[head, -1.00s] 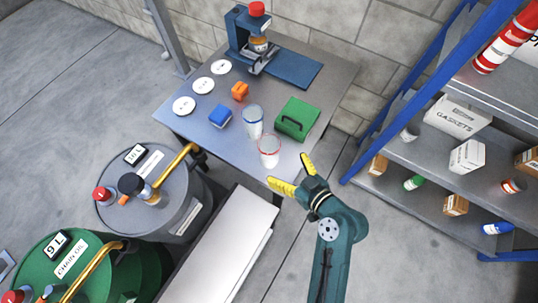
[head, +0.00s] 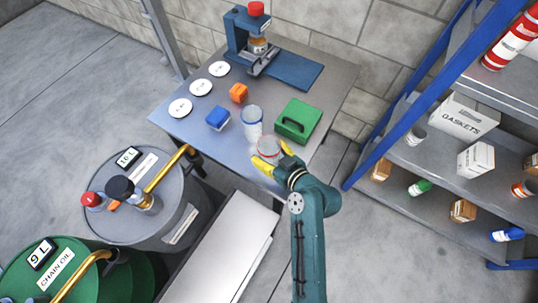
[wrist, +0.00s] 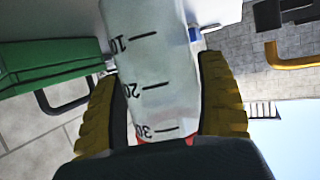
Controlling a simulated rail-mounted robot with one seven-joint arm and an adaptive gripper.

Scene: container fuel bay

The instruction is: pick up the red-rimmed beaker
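The red-rimmed beaker (head: 268,147) is a clear cup standing near the front right edge of the metal table (head: 190,130). In the wrist view it (wrist: 152,70) fills the middle, with marks 10, 20 and 30 and a bit of red rim at the bottom. My gripper (head: 270,152) has its yellow fingers on either side of the beaker. It looks open around it; little gap shows, and contact cannot be made out. The gripper body hides part of the rim in the wrist view (wrist: 160,115). A blue-rimmed beaker (head: 252,122) stands just behind and to the left.
A green case (head: 297,121) lies right of the beakers. A blue press (head: 250,40) stands at the back. Drums (head: 150,215) stand front left; a blue-framed shelf (head: 410,165) stands right.

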